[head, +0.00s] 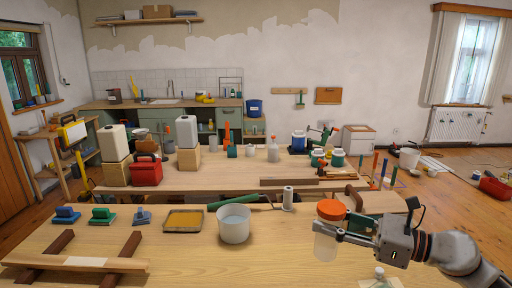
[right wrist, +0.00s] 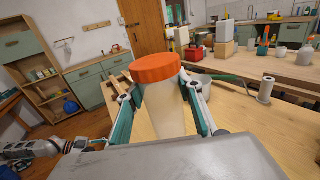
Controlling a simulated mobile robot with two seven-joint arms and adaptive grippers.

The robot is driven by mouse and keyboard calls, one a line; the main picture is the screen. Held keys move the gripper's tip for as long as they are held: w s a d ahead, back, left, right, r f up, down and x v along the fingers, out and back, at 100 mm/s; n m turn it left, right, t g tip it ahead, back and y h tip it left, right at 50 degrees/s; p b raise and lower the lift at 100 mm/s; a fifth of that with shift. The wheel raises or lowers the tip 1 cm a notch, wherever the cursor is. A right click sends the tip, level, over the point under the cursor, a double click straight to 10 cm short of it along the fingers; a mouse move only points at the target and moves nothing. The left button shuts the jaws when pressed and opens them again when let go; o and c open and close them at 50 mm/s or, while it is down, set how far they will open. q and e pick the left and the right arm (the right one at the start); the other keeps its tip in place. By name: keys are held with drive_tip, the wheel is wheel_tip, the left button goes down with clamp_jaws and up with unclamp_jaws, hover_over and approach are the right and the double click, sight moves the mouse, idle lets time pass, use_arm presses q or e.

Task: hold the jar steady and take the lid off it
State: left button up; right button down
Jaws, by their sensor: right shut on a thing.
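The jar (head: 325,246) is pale and translucent, with a wide orange lid (head: 331,209) sitting on its top. My right gripper (head: 338,231) is shut on the jar's body just below the lid, above the right part of the near table. In the right wrist view the jar (right wrist: 170,112) stands between the two green-padded fingers, with the orange lid (right wrist: 155,68) above them. The jar's lower part is hidden there by the gripper body. The head view shows no left gripper.
On the near table (head: 180,262) stand a white pot (head: 234,224), a tray with a yellow-brown surface (head: 184,220), a grey-white roll (head: 288,198) and a wooden frame (head: 85,262). A small clear bottle (head: 379,275) is near the front edge. The table's front middle is clear.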

drive_tip(key=shift+s+d, duration=0.15)
drive_tip(key=shift+d, duration=0.1)
drive_tip(key=d+f+t, duration=0.1)
drive_tip(key=d+f, duration=0.1)
drive_tip(key=d, duration=0.3)
drive_tip(key=s+d+f+m+t+h, duration=0.8)
drive_tip(key=s+f+m+h, duration=0.3)
drive_tip(key=f+h, duration=0.2)
use_arm(q)
drive_tip(key=shift+s+d, duration=0.2)
drive_tip(key=shift+d, duration=0.1)
use_arm(e)
drive_tip(key=shift+w+a+r+m+h, duration=0.1)
drive_tip(key=shift+a+r+m+h, duration=0.1)
drive_tip(key=shift+a+h, duration=0.45)
drive_tip(key=shift+w+a+r+m+h, duration=0.1)
drive_tip(key=shift+a+r+m+h, duration=0.15)
drive_tip(key=shift+a, duration=0.75)
drive_tip(key=shift+a+r+m+h, duration=0.15)
drive_tip(key=shift+a+h, duration=0.35)
drive_tip(key=shift+a, duration=0.35)
